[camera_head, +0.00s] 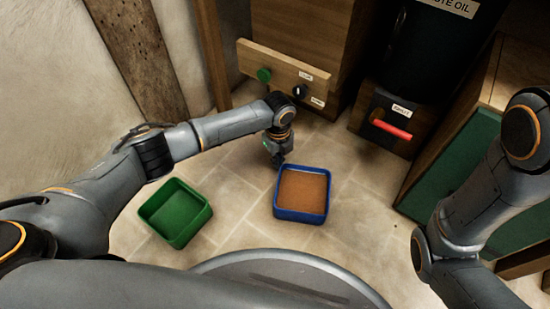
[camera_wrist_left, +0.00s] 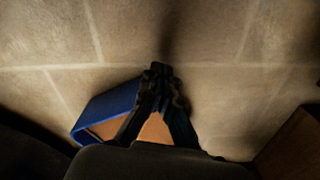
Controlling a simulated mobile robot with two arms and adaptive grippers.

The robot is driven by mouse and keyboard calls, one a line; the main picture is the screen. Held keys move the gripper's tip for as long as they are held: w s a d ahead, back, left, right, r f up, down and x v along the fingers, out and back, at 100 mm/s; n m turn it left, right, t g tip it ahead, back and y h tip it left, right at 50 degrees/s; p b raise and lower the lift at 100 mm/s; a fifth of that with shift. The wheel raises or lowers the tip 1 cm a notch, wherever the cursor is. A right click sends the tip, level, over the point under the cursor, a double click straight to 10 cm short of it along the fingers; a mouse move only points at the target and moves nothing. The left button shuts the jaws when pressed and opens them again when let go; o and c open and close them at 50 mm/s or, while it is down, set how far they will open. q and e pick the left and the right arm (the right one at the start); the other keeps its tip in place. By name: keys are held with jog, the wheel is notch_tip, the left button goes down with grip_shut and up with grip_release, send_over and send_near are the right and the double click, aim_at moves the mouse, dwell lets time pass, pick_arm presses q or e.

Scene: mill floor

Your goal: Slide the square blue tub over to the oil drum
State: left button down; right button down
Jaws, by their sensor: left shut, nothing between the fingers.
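The square blue tub (camera_head: 302,217) stands on the tiled floor with a brown fill inside it. My left gripper (camera_head: 278,160) is shut and empty, pointing down at the tub's far left corner. In the left wrist view the shut fingers (camera_wrist_left: 160,72) overlap the blue tub (camera_wrist_left: 107,108); I cannot tell whether they touch it. The oil drum (camera_head: 433,45), black with a label reading "WASTE OIL", stands at the upper right on a wooden base (camera_head: 369,117) with a red handle. My right gripper is out of view; only its arm shows at the right.
An empty green tub (camera_head: 176,213) stands on the floor left of the blue one. A wooden panel (camera_head: 289,76) with knobs is at the back. A green-fronted cabinet (camera_head: 456,185) stands at the right. Bare floor lies between the blue tub and the drum's base.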

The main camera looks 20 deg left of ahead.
pick_arm(q)
jog(key=s+d+p, duration=0.1)
jog(key=d+p, duration=0.1)
jog(key=s+d+p, duration=0.2)
jog(key=p, duration=0.1)
jog(key=shift+s+r, duration=0.15)
jog(key=shift+r, duration=0.25)
jog(key=p, duration=0.4)
send_over(301, 198)
jog(key=shift+w+a+f, duration=0.2)
jog(key=shift+a, duration=0.05)
jog(key=shift+s+d+f, duration=0.2)
